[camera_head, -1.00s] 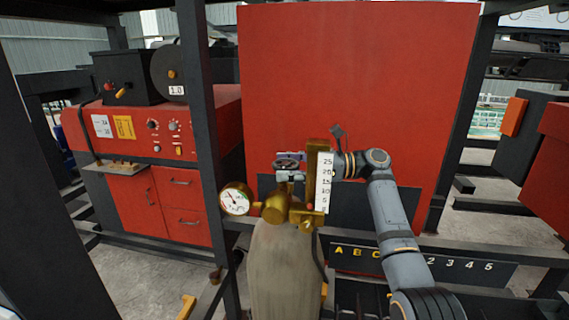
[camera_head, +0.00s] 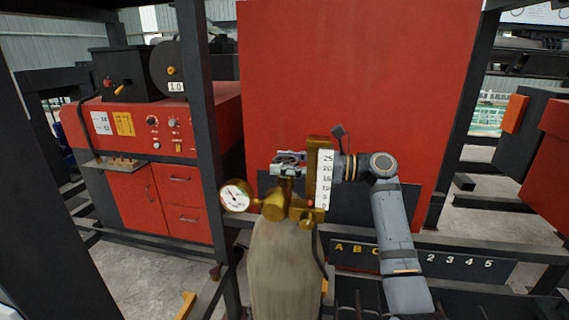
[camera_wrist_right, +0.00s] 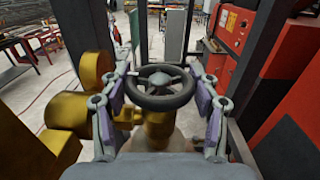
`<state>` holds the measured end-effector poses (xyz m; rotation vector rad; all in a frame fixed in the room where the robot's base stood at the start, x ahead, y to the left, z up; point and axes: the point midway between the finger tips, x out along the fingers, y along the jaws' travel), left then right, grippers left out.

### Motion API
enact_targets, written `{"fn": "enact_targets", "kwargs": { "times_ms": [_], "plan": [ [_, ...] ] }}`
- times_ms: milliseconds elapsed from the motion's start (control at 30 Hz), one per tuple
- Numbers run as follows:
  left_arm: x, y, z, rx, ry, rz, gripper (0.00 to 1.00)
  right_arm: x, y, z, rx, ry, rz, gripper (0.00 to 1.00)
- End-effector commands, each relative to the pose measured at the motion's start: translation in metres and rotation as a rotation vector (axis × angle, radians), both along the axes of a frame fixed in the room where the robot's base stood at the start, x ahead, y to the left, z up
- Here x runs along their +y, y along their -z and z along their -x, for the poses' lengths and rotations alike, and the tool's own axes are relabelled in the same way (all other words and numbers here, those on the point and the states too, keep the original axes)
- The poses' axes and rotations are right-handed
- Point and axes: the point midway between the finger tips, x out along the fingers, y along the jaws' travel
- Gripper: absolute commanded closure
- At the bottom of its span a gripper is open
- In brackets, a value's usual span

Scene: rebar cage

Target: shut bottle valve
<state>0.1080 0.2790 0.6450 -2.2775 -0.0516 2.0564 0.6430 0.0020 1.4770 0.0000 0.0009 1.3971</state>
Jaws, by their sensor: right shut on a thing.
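The bottle (camera_head: 285,270) is a tall grey-beige cylinder standing upright in front of the red cabinet. A brass valve body (camera_head: 276,207) sits on its top, and also shows in the right wrist view (camera_wrist_right: 158,128). The valve's dark round handwheel (camera_wrist_right: 160,101) has spokes and a hub. My right gripper (camera_head: 289,163) is at the top of the valve, with its purple-padded fingers on both sides of the handwheel, shut on it. In the head view the gripper and brass parts partly hide the wheel. My left gripper is not in view.
A round pressure gauge (camera_head: 236,196) sticks out left of the valve. A brass flow meter with a white scale (camera_head: 324,178) stands right beside it, close to my right wrist. A dark frame post (camera_head: 205,130) rises on the left. The red cabinet (camera_head: 357,80) is behind.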

Motion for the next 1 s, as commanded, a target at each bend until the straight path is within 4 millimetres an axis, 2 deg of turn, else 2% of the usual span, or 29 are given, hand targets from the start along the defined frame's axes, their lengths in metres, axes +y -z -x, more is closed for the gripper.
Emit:
{"fn": "enact_targets", "kwargs": {
  "times_ms": [500,1000],
  "plan": [
    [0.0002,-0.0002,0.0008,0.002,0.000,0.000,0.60,0.0002,-0.0038,-0.0002,-0.005,0.306,-0.007,0.70],
    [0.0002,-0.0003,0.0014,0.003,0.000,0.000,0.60,-0.0004,-0.0044,-0.0012,-0.006,0.362,-0.006,0.70]
  ]
}}
